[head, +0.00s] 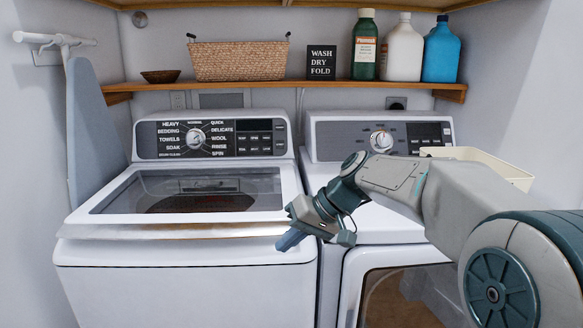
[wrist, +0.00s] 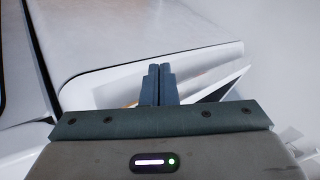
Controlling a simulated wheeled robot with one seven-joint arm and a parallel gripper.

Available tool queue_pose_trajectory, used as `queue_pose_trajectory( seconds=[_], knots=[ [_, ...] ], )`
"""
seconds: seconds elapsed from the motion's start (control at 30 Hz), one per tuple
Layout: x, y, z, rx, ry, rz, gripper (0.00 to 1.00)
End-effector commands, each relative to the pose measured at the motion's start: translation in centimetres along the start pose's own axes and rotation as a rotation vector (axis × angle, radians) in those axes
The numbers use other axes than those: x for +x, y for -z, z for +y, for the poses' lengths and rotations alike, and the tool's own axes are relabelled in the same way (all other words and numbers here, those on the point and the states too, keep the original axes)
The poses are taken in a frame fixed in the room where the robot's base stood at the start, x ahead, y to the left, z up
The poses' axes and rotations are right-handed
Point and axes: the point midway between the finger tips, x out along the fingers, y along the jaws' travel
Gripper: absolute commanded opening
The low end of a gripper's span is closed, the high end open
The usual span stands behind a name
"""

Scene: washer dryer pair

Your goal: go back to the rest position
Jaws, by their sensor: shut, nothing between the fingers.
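My gripper (head: 290,240) is in front of the machines, near the front right corner of the washer (head: 190,285) lid. It points down and to the left in the head view. In the wrist view my gripper (wrist: 159,70) has its two dark fingers together, with nothing between them. Behind the fingers in the wrist view are white machine surfaces. I cannot tell whether the fingers touch anything. My arm reaches in from the lower right and covers part of the dryer (head: 335,160).
The washer's glass-topped lid (head: 190,190) looks closed. The dryer's front door (head: 395,300) is partly hidden by my arm. A cream bin (head: 500,165) sits on the dryer. A shelf (head: 300,85) above holds a basket, a sign and bottles. An ironing board (head: 92,130) leans at left.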

Motion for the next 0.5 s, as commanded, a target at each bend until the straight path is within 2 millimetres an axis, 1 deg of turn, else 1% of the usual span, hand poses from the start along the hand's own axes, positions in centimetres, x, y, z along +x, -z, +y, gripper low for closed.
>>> queue_pose_trajectory(
  seconds=[0.03, 0.17, 0.2, 0.27, 0.3, 0.4, 0.5],
  knots=[
    [-1.6, -1.3, -1.2, 0.025, -0.082, -0.029, 0.0],
    [-4.2, -5.4, -1.1, 0.097, -0.275, -0.068, 0.0],
    [-5.3, -6.7, -1.1, 0.118, -0.33, -0.073, 0.0],
    [-7.0, -8.6, -1.1, 0.147, -0.407, -0.075, 0.0],
    [-8.2, -9.9, -1.1, 0.166, -0.455, -0.075, 0.0],
    [-11.2, -13.1, -1.2, 0.207, -0.56, -0.061, 0.0],
    [-13.7, -16.0, -1.2, 0.24, -0.639, -0.043, 0.0]
  ],
)
